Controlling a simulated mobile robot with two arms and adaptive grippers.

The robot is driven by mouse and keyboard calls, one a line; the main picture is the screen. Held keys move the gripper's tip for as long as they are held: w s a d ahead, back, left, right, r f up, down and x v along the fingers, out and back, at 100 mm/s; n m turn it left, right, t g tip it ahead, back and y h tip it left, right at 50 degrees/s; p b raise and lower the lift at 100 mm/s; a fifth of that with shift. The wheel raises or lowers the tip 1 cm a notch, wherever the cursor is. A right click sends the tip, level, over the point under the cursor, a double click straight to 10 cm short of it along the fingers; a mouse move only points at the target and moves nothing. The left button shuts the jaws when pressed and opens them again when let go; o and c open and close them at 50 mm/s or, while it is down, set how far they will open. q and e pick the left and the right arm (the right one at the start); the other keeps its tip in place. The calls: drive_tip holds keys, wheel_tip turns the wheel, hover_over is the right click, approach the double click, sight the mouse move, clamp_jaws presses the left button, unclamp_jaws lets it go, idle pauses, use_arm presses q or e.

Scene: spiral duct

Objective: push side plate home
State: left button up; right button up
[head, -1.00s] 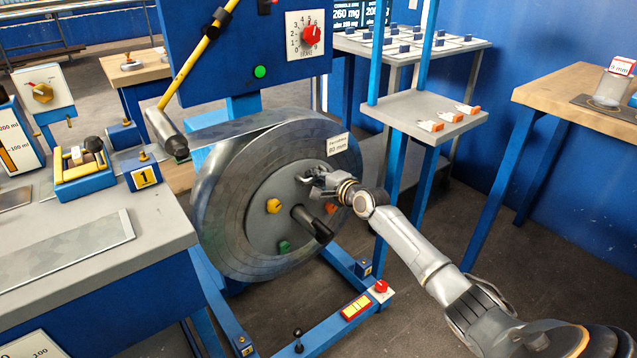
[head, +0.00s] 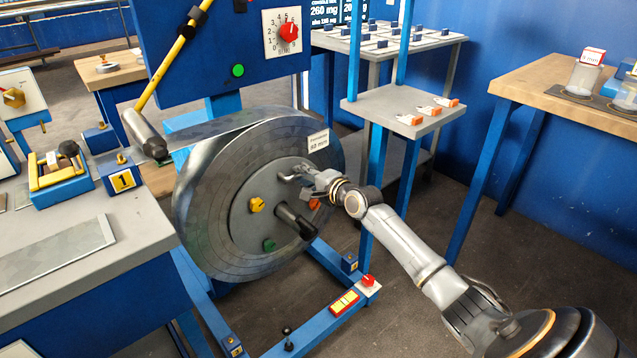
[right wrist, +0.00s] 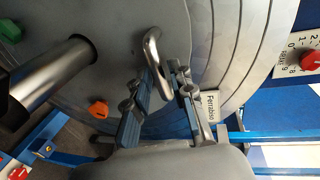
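The side plate (head: 236,218) is a round grey disc on the front of the coiled spiral duct drum (head: 205,180). It carries a yellow knob (head: 257,205), an orange knob (head: 314,204), a green knob (head: 269,244) and a dark central shaft (head: 295,222). My right gripper (head: 300,175) is at the plate's upper right, at a small metal handle (head: 288,178). In the right wrist view the bent shiny handle (right wrist: 152,45) passes between the fingers of my right gripper (right wrist: 162,75), which look closed on it. My left gripper is out of view.
A blue machine panel with a red dial (head: 289,32) stands above the drum. A grey workbench (head: 115,215) is at left. A blue post with a small shelf (head: 385,105) stands close behind my right arm. A wooden table (head: 520,82) is at right.

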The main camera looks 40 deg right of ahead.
drive_tip(key=v, duration=0.9)
idle(0.3)
